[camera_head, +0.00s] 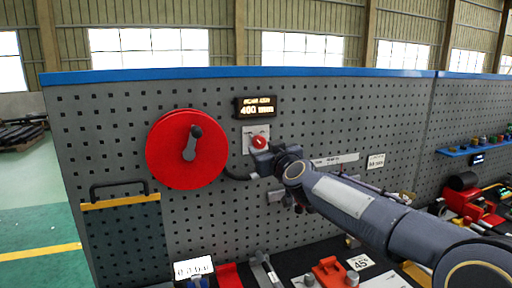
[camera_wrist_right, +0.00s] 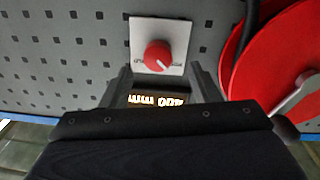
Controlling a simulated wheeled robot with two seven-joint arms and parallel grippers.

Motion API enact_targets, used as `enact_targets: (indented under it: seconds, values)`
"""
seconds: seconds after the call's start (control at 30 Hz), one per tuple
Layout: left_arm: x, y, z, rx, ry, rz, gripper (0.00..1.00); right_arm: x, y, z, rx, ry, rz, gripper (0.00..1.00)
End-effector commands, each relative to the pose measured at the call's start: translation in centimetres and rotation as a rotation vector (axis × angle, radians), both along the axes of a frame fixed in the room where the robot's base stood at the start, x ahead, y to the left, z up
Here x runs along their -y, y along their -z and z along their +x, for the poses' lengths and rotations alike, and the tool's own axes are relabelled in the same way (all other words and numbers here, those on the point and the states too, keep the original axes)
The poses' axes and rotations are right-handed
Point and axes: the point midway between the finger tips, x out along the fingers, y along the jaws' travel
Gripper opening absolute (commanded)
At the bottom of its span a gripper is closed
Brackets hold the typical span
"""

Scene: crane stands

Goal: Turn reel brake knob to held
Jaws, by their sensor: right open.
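The reel brake knob (camera_head: 259,142) is red and round, on a light square plate (camera_wrist_right: 142,25) fixed to the pegboard. In the right wrist view the knob (camera_wrist_right: 158,56) shows a white pointer mark slanting to the lower right of that picture. Small lettering beside it is unreadable. My right gripper (camera_head: 257,157) is at the plate's lower edge in the head view. Its two fingers (camera_wrist_right: 160,76) are apart, with the knob roughly centred just beyond the tips; I cannot tell if they touch anything. The red reel (camera_head: 165,152) with a grey crank is left of the knob. My left gripper is out of view.
A lit display (camera_head: 256,107) reading 400 mm is above the knob. A dark cable runs from the reel behind my right gripper. A black handle (camera_head: 118,190) is at lower left. Red fixtures (camera_head: 330,272) stand on the bench below. Pegboard around the plate is mostly bare.

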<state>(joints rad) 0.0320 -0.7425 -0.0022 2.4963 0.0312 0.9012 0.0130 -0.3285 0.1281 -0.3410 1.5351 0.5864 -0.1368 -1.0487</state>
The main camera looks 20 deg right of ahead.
Motion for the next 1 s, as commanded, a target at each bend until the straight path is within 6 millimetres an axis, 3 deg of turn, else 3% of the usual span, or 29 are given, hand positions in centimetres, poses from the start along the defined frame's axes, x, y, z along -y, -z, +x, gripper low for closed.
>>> enact_targets:
  seconds: [0.1, 0.3, 0.63, 1.0]
  values:
    - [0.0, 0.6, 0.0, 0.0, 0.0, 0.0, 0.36, 0.2, 0.3, 2.0, -0.002, 0.001, -0.001, 0.56]
    - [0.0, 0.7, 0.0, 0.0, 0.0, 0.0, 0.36, 0.4, 0.1, 4.1, -0.002, -0.001, 0.001, 0.56]
    - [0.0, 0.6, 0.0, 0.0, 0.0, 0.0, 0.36, 0.4, 0.0, 4.4, -0.001, -0.001, 0.002, 0.56]
    - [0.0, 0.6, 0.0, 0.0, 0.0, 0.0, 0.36, 0.4, 0.0, 4.4, -0.001, -0.001, 0.002, 0.11]
